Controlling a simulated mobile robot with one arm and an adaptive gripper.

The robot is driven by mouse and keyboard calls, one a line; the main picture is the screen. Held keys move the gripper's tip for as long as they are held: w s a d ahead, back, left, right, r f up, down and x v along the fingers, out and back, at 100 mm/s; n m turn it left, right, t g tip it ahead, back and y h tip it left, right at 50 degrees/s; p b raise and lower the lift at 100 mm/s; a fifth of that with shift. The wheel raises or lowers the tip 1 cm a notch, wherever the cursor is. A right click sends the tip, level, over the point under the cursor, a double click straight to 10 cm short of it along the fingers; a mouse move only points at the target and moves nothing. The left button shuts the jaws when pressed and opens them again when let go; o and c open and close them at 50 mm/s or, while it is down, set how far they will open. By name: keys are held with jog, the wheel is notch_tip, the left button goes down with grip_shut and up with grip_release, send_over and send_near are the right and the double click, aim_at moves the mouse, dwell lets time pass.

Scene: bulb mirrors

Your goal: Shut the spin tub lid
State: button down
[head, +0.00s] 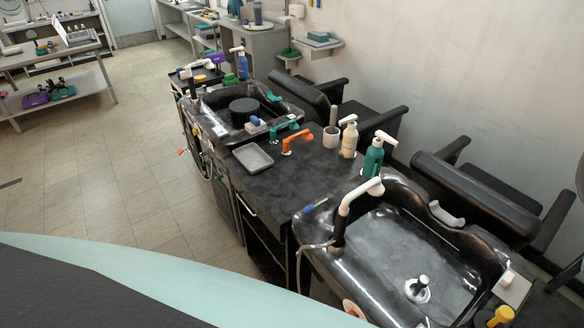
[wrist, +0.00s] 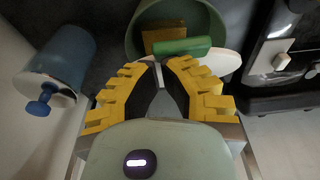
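In the wrist view a round dark green tub (wrist: 136,42) stands beyond my fingertips, its rim curving around the top. I cannot tell whether this plate is the lid. My gripper (wrist: 160,63), with yellow ridged fingers, looks shut with its tips together, just short of the green bar. Nothing shows between them. In the head view I cannot make out my gripper or clearly identify the tub.
A blue cylinder with a knob (wrist: 62,58) is at left in the wrist view. In the head view a black counter (head: 325,178) joins two black basins, the near one (head: 400,255) with a white tap. Bottles and chairs stand behind. The tiled floor (head: 110,150) at left is clear.

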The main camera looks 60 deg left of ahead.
jog(key=shift+s+d+f+t+p, duration=0.15)
jog(key=shift+f+t+p, duration=0.25)
jog(key=shift+p, duration=0.25)
jog(key=shift+s+d+f+t+p, duration=0.15)
jog(key=shift+f+t+p, duration=0.15)
jog(key=shift+f+p, duration=0.25)
jog(key=shift+a+r, duration=0.1)
jog(key=shift+r, duration=0.05)
